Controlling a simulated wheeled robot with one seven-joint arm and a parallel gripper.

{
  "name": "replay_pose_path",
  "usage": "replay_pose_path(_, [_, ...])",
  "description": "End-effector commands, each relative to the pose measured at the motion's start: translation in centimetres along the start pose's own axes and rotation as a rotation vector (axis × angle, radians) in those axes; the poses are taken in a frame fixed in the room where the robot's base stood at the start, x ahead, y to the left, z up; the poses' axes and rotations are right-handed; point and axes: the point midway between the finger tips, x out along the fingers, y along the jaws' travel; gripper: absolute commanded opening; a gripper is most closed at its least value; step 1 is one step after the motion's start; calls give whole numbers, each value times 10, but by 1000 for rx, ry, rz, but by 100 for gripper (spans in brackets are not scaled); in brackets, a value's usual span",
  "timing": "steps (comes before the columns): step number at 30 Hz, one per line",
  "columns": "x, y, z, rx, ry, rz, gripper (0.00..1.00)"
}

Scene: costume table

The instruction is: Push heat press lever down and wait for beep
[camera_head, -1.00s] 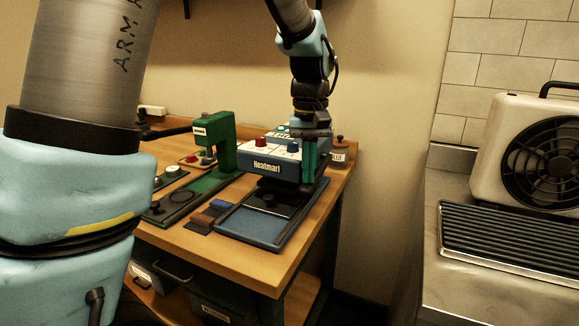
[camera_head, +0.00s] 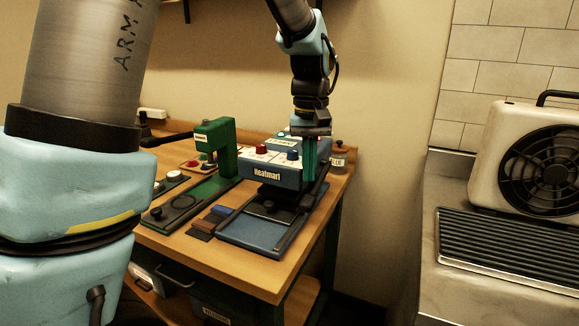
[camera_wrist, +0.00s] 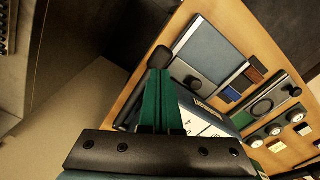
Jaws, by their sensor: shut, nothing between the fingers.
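The heat press (camera_head: 268,173) is a blue and white box marked "Heatmart" with a red knob on top, above a flat blue-grey bed (camera_head: 245,236) on the wooden table. A dark bar, apparently its lever (camera_head: 318,192), runs along its right side. In the wrist view the lever's round black knob (camera_wrist: 159,57) shows just beyond my fingertips. My gripper (camera_head: 310,182) points down at the right side of the press, its green fingers shut and empty. In the wrist view the fingers (camera_wrist: 155,75) lie close to the lever; I cannot tell whether they touch it.
A green press (camera_head: 222,150) stands left of the heat press. Small brown and blue blocks (camera_head: 208,222) lie beside the bed. A lidded jar (camera_head: 338,157) stands behind right. A fan unit (camera_head: 540,160) and a ribbed grille (camera_head: 510,245) occupy the right counter.

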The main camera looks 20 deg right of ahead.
Motion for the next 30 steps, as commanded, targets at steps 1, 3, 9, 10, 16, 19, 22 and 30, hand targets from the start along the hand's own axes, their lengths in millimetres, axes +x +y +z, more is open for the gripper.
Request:
replay_pose_path(1, [-10,0,0,0,0,0,0])
replay_pose_path(3, [-16,0,0,0,1,0,0])
replay_pose_path(9, [-36,0,0,0,1,0,0])
replay_pose_path(10, [-38,0,0,0,1,1,0])
replay_pose_path(16, [-57,0,0,0,1,0,0])
replay_pose_path(19, [-67,0,0,0,0,0,0])
replay_pose_path(22, [-76,0,0,0,0,0,0])
replay_pose_path(30, [-102,0,0,0,0,0,0])
